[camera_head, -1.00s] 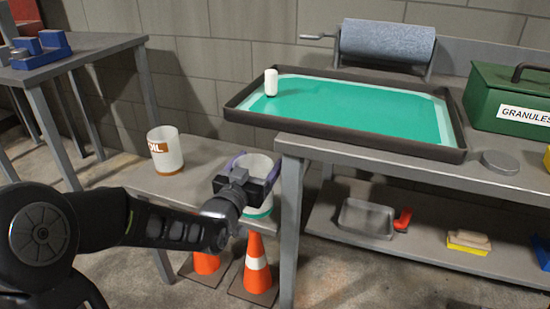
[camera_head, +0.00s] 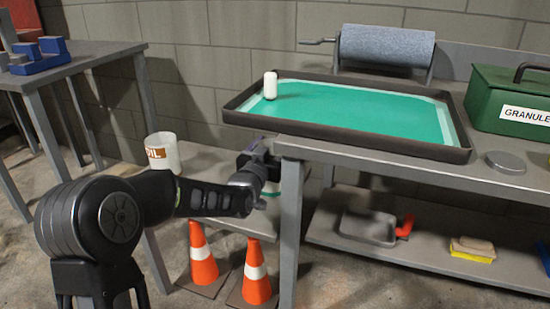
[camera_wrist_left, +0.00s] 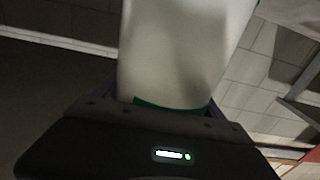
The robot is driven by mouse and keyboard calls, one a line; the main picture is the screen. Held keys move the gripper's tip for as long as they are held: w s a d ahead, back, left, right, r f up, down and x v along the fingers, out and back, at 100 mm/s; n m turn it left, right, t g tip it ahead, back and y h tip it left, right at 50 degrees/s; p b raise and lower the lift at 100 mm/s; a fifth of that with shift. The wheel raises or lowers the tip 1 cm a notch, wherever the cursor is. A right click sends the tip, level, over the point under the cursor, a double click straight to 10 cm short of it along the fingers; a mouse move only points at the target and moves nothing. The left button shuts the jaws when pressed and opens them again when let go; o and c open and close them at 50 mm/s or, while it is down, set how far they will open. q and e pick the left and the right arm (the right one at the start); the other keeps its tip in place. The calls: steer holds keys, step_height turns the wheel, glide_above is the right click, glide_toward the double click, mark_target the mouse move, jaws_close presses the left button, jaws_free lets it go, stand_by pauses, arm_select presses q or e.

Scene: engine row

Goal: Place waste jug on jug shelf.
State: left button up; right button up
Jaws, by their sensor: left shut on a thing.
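My left gripper (camera_head: 258,158) is at the right end of the low grey shelf (camera_head: 208,160), beside the workbench's front left corner. It is shut on a white jug (camera_wrist_left: 182,50) with a green band, which fills the upper middle of the left wrist view. In the head view my gripper and the bench hide most of this jug; a bit of green shows below the gripper. I cannot tell whether its base touches the shelf, and no label shows. My right gripper is not in view.
Two orange cones (camera_head: 202,255) (camera_head: 256,275) stand on the floor below the low shelf. The shelf's middle looks clear.

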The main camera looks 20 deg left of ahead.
arm_select(q)
step_height(320, 180, down, 3)
steer(key=shift+b, duration=0.45)
steer(key=shift+r, duration=0.1)
steer(key=shift+f, duration=0.25)
steer(key=o, duration=2)
steer(key=shift+c, duration=0.2)
steer(key=shift+r, duration=0.1)
